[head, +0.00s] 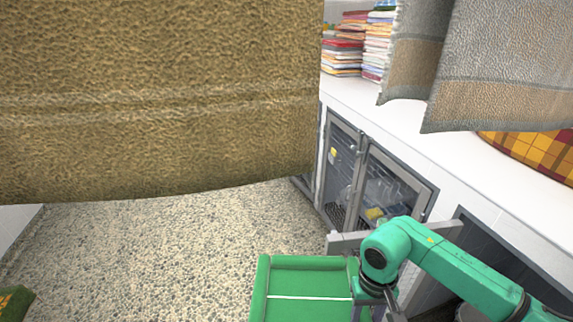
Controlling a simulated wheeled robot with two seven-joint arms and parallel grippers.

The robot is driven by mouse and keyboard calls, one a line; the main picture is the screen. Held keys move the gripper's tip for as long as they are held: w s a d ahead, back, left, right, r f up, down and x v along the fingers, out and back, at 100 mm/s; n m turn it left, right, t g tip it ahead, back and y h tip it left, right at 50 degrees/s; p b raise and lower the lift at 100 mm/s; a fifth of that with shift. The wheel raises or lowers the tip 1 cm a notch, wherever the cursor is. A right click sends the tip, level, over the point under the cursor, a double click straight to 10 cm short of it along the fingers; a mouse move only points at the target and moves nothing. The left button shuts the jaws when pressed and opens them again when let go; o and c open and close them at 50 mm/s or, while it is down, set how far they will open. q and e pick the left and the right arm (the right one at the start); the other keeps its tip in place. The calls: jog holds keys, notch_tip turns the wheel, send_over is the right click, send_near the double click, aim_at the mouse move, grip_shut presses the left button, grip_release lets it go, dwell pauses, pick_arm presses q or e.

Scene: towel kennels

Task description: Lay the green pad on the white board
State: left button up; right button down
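A green, flat thing with raised edges (307,262), likely the green pad, shows at the bottom centre, cut off by the lower edge. A thin white line crosses it. My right arm comes in from the right, and my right gripper (372,300) points down at the pad's right edge. Whether it touches or grips that edge is unclear, and its fingers are mostly hidden. My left gripper is out of view. I cannot make out a white board for certain.
A large brown towel (150,100) hangs close in front, hiding the upper left. Grey towels (500,70) hang at upper right. A white counter (440,128) holds folded towels (342,48) and a plaid thing (535,152), above barred kennels (375,185). Pebbled floor (150,260) is open at left.

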jog(key=shift+s+r, duration=0.1)
jog(key=shift+s, duration=0.1)
jog(key=shift+w, duration=0.25)
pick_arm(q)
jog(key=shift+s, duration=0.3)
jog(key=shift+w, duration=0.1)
pick_arm(e)
jog(key=shift+s, duration=0.1)
